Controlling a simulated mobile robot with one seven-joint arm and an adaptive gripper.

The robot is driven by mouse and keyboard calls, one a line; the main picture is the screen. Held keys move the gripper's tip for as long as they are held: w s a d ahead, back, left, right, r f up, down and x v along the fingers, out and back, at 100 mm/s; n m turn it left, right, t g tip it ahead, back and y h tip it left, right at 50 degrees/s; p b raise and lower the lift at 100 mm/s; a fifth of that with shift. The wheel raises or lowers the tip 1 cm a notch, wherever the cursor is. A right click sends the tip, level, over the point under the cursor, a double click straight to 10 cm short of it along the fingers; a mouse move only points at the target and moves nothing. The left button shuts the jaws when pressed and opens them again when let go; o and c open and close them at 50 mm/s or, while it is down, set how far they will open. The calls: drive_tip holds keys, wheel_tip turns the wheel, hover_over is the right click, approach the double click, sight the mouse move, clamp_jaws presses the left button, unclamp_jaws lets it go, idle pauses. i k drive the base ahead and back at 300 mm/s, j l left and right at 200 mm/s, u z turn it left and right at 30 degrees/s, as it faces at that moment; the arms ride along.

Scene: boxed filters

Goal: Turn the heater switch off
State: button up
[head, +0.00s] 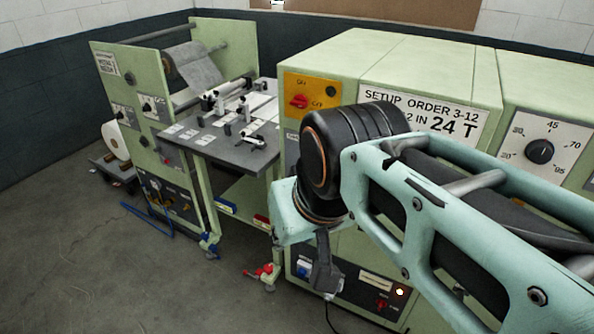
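A red rotary switch (299,101) sits on a yellow plate with ON/OFF style markings, on the upper left of the green cabinet. The small labels are too blurred to tell which is the heater switch. My gripper (327,292) hangs downward in front of the low panel, left of the lit lamp and apart from the upper red switch. Its fingers are small and dark, and I cannot tell whether they are open.
My arm covers much of the cabinet front. A dial (540,151) with numbers is on the right cabinet. A grey worktable (215,150) with clamps and a film roll machine (150,105) stand at left. Red and blue valves are near the floor. The floor (90,270) at lower left is mostly clear.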

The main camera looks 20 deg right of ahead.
sight(381, 303)
drive_tip(key=z, duration=1.15)
drive_tip(key=i+l+z, duration=0.2)
drive_tip(key=l+u, duration=0.15)
drive_tip(key=l, duration=0.2)
drive_tip(key=j+z, duration=0.4)
drive_tip(key=j, duration=0.3)
